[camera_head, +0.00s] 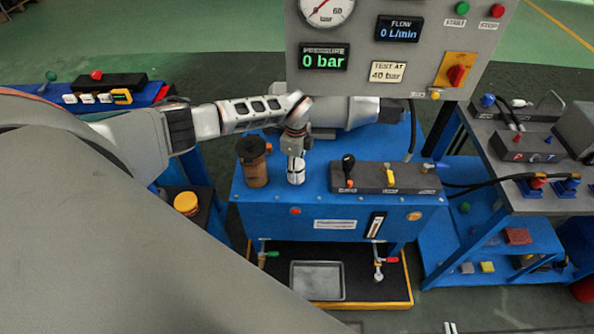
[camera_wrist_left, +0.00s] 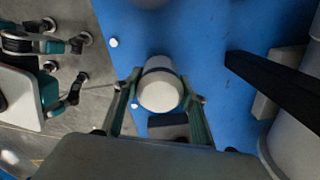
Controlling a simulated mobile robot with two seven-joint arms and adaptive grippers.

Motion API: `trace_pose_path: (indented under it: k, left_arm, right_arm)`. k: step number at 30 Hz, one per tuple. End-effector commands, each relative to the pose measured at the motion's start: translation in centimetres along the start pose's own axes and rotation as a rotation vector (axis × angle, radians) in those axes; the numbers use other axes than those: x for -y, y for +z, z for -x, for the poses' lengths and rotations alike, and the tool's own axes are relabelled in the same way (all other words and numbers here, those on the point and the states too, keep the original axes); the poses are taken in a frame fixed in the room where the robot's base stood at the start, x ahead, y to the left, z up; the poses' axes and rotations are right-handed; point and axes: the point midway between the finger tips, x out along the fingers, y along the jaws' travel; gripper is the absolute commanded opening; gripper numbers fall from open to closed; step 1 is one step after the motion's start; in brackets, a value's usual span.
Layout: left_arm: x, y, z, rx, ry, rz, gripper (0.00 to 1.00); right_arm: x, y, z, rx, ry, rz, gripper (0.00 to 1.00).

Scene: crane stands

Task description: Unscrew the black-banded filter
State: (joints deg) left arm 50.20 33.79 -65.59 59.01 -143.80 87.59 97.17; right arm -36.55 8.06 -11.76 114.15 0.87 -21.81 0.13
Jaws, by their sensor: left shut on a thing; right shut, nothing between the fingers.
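The black-banded filter (camera_head: 296,176) is a short white canister on the blue tank top, beside a brown filter with a dark cap (camera_head: 255,168). My left gripper (camera_head: 296,160) comes down from above and is shut around it. In the left wrist view the canister (camera_wrist_left: 160,92) stands between the fingers of the left gripper (camera_wrist_left: 160,100), with the dark band around its far end. The canister's thread is hidden. Two pale tips at the bottom edge of the head view appear to be my right gripper (camera_head: 450,328), shut and empty; the rest is cut off.
A dark valve block (camera_head: 385,178) with levers stands right of the filter. The gauge panel (camera_head: 395,45) rises behind. A metal tray (camera_head: 317,281) lies below the tank. A yellow-capped jar (camera_head: 186,204) stands on the left stand.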

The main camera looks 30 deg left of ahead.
Motion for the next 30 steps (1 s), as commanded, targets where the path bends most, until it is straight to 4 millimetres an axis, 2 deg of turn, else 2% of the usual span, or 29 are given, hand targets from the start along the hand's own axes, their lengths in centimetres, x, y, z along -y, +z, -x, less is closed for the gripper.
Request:
trace_pose_path:
  k: [5, 15, 24, 25, 27, 30]
  left_arm:
    - [0.18, 0.06, 0.16, 0.0, -0.004, 0.034, 0.17]
    - [0.21, 0.03, 0.22, -0.001, -0.004, 0.407, 0.17]
    - [0.22, 0.05, 0.23, -0.001, -0.004, 0.45, 0.17]
    - [0.22, 0.05, 0.23, -0.001, -0.004, 0.45, 0.43]
    - [0.2, 0.04, 0.22, -0.001, -0.004, 0.449, 0.6]
    - [0.15, 0.03, 0.17, -0.001, -0.003, 0.449, 0.6]
  right_arm:
    - [0.01, 0.0, 0.01, 0.0, 0.0, 0.0, 0.0]
    - [0.02, -0.01, 0.02, 0.0, 0.0, 0.0, 0.0]
    - [0.01, -0.01, 0.01, 0.0, 0.0, 0.0, 0.0]
    - [0.01, -0.01, 0.01, 0.0, 0.0, 0.0, 0.0]
    - [0.01, -0.01, 0.01, 0.0, 0.0, 0.0, 0.0]
    - [0.01, -0.01, 0.01, 0.0, 0.0, 0.0, 0.0]
